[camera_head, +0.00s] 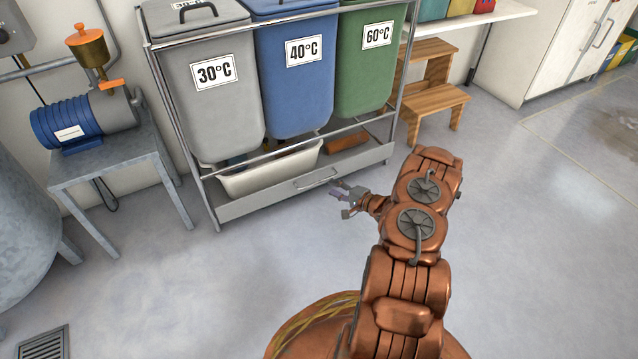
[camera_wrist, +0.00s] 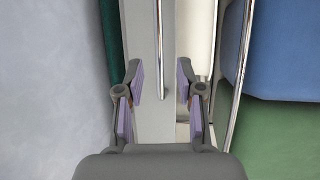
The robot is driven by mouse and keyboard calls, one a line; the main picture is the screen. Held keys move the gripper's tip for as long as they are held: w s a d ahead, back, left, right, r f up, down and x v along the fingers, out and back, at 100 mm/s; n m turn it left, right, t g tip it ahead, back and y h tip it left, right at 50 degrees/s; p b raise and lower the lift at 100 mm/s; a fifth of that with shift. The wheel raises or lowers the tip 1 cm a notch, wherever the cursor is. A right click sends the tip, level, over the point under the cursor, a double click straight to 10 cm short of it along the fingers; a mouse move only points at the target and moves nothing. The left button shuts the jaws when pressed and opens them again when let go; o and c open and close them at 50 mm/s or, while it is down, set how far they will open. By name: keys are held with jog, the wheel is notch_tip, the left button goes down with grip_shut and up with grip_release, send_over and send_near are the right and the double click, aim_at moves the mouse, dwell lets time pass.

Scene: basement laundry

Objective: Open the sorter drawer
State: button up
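The sorter drawer (camera_head: 262,201) is a low grey front at the foot of the laundry sorter's metal frame. Its bar handle (camera_head: 318,178) is on the front face. In the wrist view the chrome handle (camera_wrist: 159,45) runs upright along the grey drawer front (camera_wrist: 143,60). My gripper (camera_head: 346,197) is low, near the handle's right end. In the wrist view my gripper (camera_wrist: 160,78) is open, with one purple-padded finger on each side of the handle's near end. No finger visibly touches the handle.
A white basin (camera_head: 270,176) and a brown block (camera_head: 346,142) show behind the drawer front. Grey (camera_head: 210,95), blue (camera_head: 296,75) and green (camera_head: 365,60) bins hang above. A wooden step stool (camera_head: 437,98) stands right of the sorter. The floor before the drawer is clear.

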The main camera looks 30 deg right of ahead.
aim_at(320, 182)
jog(key=shift+b+x, duration=1.8)
jog(key=shift+x, duration=2.05)
grip_shut()
